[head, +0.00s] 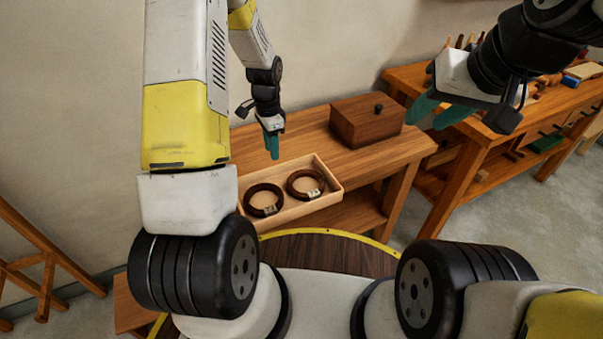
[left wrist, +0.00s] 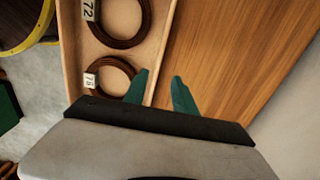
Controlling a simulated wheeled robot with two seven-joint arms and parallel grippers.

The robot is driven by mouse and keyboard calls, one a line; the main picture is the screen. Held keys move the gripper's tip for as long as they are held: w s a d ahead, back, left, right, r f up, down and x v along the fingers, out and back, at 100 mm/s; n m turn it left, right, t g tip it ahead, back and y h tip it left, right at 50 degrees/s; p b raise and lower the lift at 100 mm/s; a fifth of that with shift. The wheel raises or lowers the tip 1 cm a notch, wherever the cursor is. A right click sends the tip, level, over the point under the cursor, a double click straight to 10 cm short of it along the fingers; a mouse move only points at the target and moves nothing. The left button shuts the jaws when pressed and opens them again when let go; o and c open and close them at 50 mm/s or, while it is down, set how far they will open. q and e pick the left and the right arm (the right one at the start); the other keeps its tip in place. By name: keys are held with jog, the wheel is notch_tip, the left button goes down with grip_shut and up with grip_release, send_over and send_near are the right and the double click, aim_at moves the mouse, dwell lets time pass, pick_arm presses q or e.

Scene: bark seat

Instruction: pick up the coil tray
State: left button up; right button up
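The coil tray (head: 305,207) is a shallow light-wood tray on the wooden bench. It holds two dark brown coils (head: 248,201) side by side, each with a pale numbered tag. My left gripper (head: 272,152) points down at the tray's far edge. In the left wrist view its two teal fingers (left wrist: 160,76) are apart, with the tray's side wall (left wrist: 163,45) showing between their tips. I cannot tell whether they are down around the wall or still above it. My right gripper (head: 430,108) is open and empty, high at the right, away from the tray.
A dark wooden box with a knobbed lid (head: 367,120) stands on the bench (head: 407,148) right of the tray. A second workbench (head: 480,140) with tools is further right. A round dark wooden top with a yellow rim (head: 330,250) lies in front of the tray. A wall is behind.

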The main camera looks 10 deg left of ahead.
aim_at(274, 167)
pick_arm(q)
notch_tip(274, 167, down, 8)
jog(key=shift+s+d+r, duration=0.1)
jog(key=shift+s+d, duration=0.05)
dwell(0.3)
grip_shut()
dwell(1.4)
